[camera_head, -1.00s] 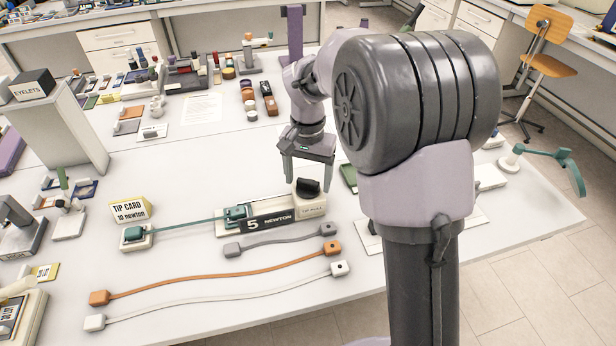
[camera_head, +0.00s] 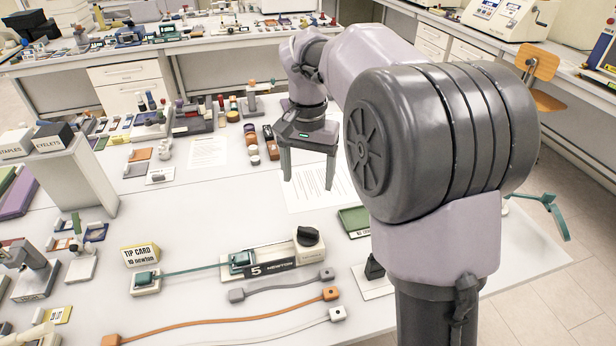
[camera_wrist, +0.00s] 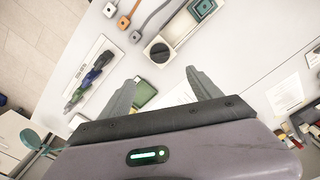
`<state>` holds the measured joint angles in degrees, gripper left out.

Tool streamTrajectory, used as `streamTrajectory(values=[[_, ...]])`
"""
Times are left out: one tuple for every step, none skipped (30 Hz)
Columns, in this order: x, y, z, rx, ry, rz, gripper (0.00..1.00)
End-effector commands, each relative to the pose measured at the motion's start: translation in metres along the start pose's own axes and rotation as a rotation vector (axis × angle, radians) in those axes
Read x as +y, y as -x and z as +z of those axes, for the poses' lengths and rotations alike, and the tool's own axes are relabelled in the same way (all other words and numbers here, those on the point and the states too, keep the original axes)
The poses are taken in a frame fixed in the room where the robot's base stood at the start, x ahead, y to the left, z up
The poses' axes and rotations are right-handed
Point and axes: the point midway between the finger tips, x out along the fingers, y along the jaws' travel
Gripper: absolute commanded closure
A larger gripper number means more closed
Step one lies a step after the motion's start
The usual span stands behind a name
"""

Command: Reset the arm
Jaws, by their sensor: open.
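My gripper (camera_head: 307,180) is open and empty, its two grey fingers pointing down above the white table (camera_head: 210,225). In the head view it hangs over a printed sheet, behind the tester marked 5 newton (camera_head: 270,262) with its black knob. In the wrist view both fingertips of my gripper (camera_wrist: 160,92) stand apart with nothing between them but table, part of a green tray (camera_wrist: 145,93) and paper beyond. The tester's black knob (camera_wrist: 160,51) shows just past the fingers. Part of the table behind my arm is hidden.
A teal lace runs from the tester to a clamp (camera_head: 146,282) beside the tip card (camera_head: 141,254). Grey (camera_head: 280,287), orange (camera_head: 225,320) and white laces lie in front. A white stand (camera_head: 75,180) with boxes is at left. Several small items crowd the back.

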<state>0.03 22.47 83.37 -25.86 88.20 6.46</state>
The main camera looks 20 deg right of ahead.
Motion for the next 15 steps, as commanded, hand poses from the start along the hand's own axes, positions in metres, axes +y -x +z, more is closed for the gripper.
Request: streamTrajectory(values=[[0.000, 0.000, 0.000, 0.000, 0.000, 0.000, 0.27], [0.000, 0.000, 0.000, 0.000, 0.000, 0.000, 0.27], [0.000, 0.000, 0.000, 0.000, 0.000, 0.000, 0.27], [0.000, -0.001, 0.000, 0.000, 0.000, 0.000, 0.27], [0.000, -0.001, 0.000, 0.000, 0.000, 0.000, 0.27], [0.000, 0.000, 0.000, 0.000, 0.000, 0.000, 0.27], [0.001, 0.001, 0.002, 0.003, 0.002, -0.003, 0.27], [0.002, 0.003, 0.005, 0.008, 0.006, -0.009, 0.27], [0.006, 0.008, 0.014, 0.021, 0.015, -0.026, 0.27], [0.011, 0.014, 0.025, 0.037, 0.025, -0.046, 0.27], [0.017, 0.019, 0.039, 0.056, 0.039, -0.070, 0.27], [0.026, 0.025, 0.062, 0.087, 0.061, -0.107, 0.27], [0.034, 0.028, 0.081, 0.115, 0.078, -0.138, 0.27], [0.043, 0.029, 0.100, 0.142, 0.093, -0.169, 0.27], [0.054, 0.027, 0.125, 0.180, 0.113, -0.208, 0.27]])
